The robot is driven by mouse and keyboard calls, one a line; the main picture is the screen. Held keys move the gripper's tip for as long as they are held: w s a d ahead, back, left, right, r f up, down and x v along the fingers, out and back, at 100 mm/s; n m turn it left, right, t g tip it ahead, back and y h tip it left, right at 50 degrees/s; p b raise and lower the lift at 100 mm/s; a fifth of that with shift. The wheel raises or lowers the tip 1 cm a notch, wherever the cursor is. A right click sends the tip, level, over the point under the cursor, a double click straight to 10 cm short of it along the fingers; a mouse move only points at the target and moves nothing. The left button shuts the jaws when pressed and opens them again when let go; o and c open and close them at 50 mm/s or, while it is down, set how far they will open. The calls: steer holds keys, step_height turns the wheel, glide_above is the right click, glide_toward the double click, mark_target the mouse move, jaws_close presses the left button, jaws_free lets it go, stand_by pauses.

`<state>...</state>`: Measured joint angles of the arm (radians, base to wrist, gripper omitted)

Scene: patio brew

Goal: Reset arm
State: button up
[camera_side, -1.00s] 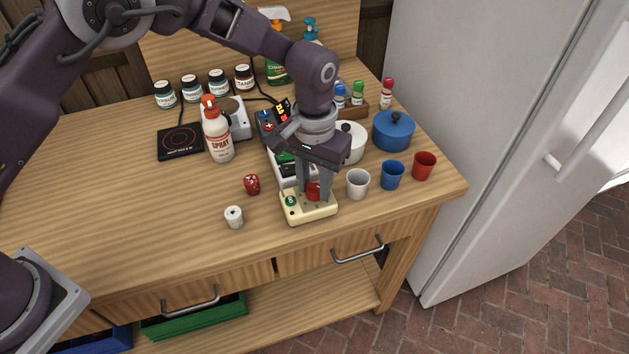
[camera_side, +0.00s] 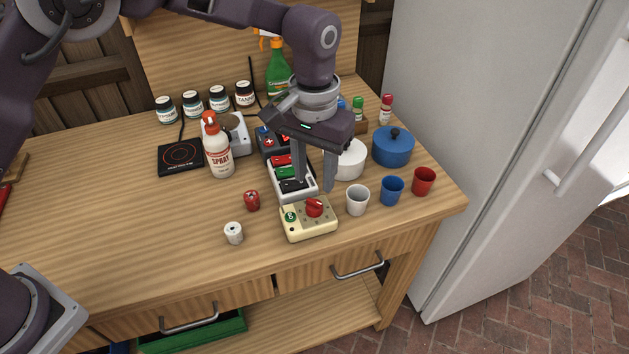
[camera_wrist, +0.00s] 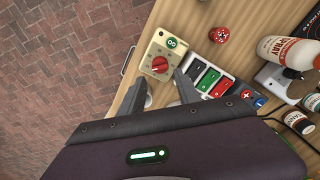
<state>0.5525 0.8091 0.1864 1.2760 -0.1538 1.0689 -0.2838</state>
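My gripper (camera_side: 314,186) is open and empty above the workbench, its fingers pointing down. It hangs just behind and above the cream box with a red knob (camera_side: 309,220), apart from it. In the wrist view my gripper (camera_wrist: 163,100) shows spread fingers, with the cream box (camera_wrist: 152,57) beyond their tips. A white switch strip (camera_side: 283,196) with red, green and black rockers lies behind the cream box, partly hidden by the fingers. It also shows in the wrist view (camera_wrist: 226,86).
White (camera_side: 357,200), blue (camera_side: 391,190) and red (camera_side: 423,181) cups stand at the right. A blue pot (camera_side: 392,148) and white pot (camera_side: 349,160) stand behind them. A spray bottle (camera_side: 219,153) stands left of the arm. The bench's front left is largely clear.

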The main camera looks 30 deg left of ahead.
stand_by(0.3)
steer(key=s+a+r+t+h, duration=0.1)
steer(key=s+a+r, duration=0.3)
steer(key=a+r, duration=0.3)
steer(key=s+a+r+t, duration=0.1)
steer(key=s+a+r, duration=0.25)
steer(key=r, duration=0.45)
steer(key=s+a+t, duration=0.1)
steer(key=s+a, duration=0.2)
steer(key=s, duration=0.3)
steer(key=s+a+t, duration=0.1)
steer(key=s+a, duration=0.3)
steer(key=s, duration=0.3)
steer(key=s+a+t+y, duration=0.1)
steer(key=s+a, duration=0.2)
steer(key=s, duration=0.4)
steer(key=shift+a+r+n+t, duration=0.25)
steer(key=shift+a+n+t, duration=0.05)
steer(key=shift+a+n, duration=0.1)
steer(key=shift+c, duration=0.3)
